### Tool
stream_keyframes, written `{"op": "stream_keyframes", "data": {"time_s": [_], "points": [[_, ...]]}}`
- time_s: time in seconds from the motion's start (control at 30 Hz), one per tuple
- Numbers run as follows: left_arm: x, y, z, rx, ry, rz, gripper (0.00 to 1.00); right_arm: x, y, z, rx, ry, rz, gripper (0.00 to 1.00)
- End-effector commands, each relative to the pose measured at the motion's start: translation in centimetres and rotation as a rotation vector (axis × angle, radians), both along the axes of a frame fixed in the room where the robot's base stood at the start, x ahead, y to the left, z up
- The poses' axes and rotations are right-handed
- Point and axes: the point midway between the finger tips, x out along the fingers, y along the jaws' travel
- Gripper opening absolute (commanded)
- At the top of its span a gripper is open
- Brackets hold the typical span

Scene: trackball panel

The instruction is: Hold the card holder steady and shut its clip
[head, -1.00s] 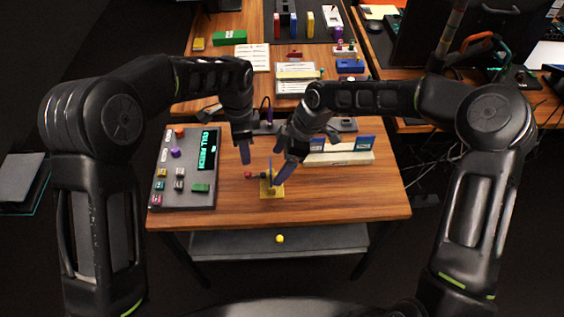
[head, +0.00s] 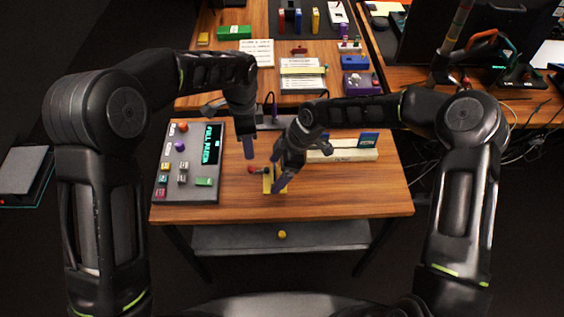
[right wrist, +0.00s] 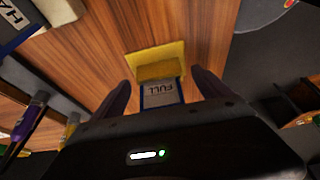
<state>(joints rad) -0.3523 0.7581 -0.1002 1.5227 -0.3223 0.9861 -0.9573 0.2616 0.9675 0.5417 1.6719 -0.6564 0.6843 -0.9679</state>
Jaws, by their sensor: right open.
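The card holder (head: 267,184) is a small yellow block near the front middle of the table, partly hidden by my right gripper. A red-knobbed lever (head: 251,169), probably its clip, sticks out to the left. In the right wrist view the yellow holder (right wrist: 158,62) has a blue-edged card (right wrist: 161,93) marked FULL at it. My right gripper (right wrist: 161,84) is open, with one finger on each side of the card; contact is not visible. My left gripper (head: 249,149) points down above the table, behind and left of the holder, apart from it. Its finger gap is not clear.
A grey panel (head: 207,190) with buttons and a lit display stands left of the holder. A cream rack (head: 350,156) with blue-edged cards stands behind right. The front right of the table (head: 350,195) is clear.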

Motion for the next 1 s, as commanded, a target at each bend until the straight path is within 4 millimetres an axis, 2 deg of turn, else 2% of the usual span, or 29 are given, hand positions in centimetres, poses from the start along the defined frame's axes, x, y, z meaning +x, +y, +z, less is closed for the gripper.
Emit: {"op": "stream_keyframes", "data": {"time_s": [0.2, 0.47, 1.0], "points": [[0.0, 0.0, 0.0, 0.0, 0.0, 0.0, 0.36, 0.0, 0.7, -1.6, 0.001, 0.001, 0.001, 0.87], [0.0, 0.0, 0.0, 0.0, 0.0, 0.0, 0.36, 0.0, 0.7, -1.6, 0.0, 0.0, 0.001, 0.87], [0.0, 0.0, 0.0, 0.0, 0.0, 0.0, 0.36, 0.0, 0.7, -1.6, 0.0, 0.0, 0.0, 0.44]]}}
